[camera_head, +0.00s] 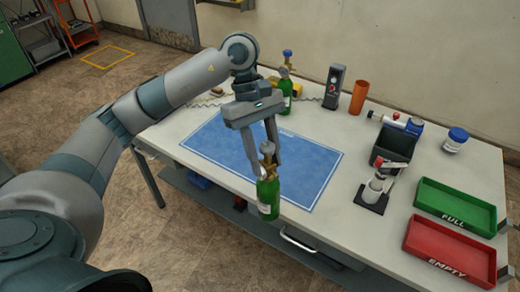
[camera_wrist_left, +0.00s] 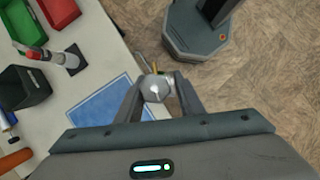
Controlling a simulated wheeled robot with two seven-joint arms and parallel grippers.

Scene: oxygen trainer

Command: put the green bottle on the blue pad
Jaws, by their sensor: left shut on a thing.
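A green bottle (camera_head: 268,197) with a grey valve top hangs upright from my left gripper (camera_head: 264,150), whose fingers are shut on its top. In the head view the bottle is in front of the table's near edge, overlapping the near edge of the blue pad (camera_head: 225,148). In the left wrist view the bottle top (camera_wrist_left: 155,88) sits between the fingers, and the blue pad (camera_wrist_left: 95,105) lies to the left of it. A second green bottle (camera_head: 285,92) with a blue knob stands behind the pad. My right gripper is not in view.
On the white table (camera_head: 395,258) are a dark bin (camera_head: 392,146), a small stand (camera_head: 373,192), a green FULL tray (camera_head: 455,205), a red EMPTY tray (camera_head: 450,248), an orange cylinder (camera_head: 358,97) and a dark device (camera_head: 334,87). The blue pad looks clear.

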